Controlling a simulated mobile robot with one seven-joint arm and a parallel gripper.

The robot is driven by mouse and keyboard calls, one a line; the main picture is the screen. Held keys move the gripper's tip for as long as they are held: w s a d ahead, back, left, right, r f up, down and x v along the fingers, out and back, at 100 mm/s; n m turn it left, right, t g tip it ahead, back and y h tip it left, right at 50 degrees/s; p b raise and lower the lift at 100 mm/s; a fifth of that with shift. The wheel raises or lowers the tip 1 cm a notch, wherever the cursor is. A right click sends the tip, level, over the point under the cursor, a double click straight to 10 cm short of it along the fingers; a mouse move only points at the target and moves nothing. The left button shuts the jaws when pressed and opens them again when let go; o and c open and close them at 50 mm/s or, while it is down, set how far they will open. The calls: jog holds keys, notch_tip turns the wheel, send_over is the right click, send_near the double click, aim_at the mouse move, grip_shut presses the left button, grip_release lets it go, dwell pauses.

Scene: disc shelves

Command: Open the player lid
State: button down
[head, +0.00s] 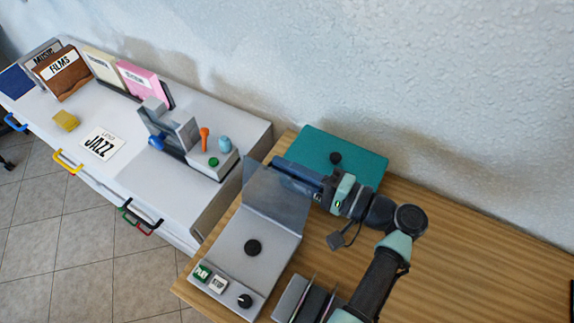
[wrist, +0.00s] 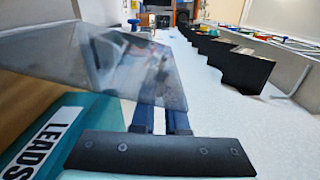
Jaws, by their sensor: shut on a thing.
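The player (head: 262,228) is a light grey box near the left end of the wooden table. It has a green PLAY button (head: 203,272), a STOP button (head: 218,284), a black spindle and a black knob. Its see-through grey lid (head: 277,196) stands raised and tilted up from the back of the box. My gripper (head: 277,163) is at the lid's upper edge, shut on the lid. In the wrist view the lid (wrist: 95,55) crosses in front of my dark blue fingers (wrist: 158,85), so the exact contact is partly hidden.
A teal box (head: 350,150) with a black knob lies behind, under my wrist; its LEADS label shows in the wrist view (wrist: 42,145). A disc rack (head: 310,298) stands right of the player. The white cabinet (head: 190,190) stands left. The table's right side is clear.

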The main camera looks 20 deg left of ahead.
jog(key=shift+f, duration=0.2)
jog(key=shift+s+a+r+n, duration=0.1)
jog(key=shift+s+r+n, duration=0.15)
jog(key=shift+s+n, duration=0.4)
jog(key=shift+s+a+r+n, duration=0.1)
jog(key=shift+s+r+n, duration=0.15)
jog(key=shift+s+n, duration=0.35)
jog(key=c, duration=1)
grip_release()
jog(key=shift+w, duration=0.1)
jog(key=shift+o, duration=0.2)
jog(key=shift+r, duration=0.1)
jog(key=s+d+b, duration=0.2)
jog(key=d, duration=1)
jog(key=shift+s+d+b, duration=0.3)
jog(key=shift+d+b, duration=0.1)
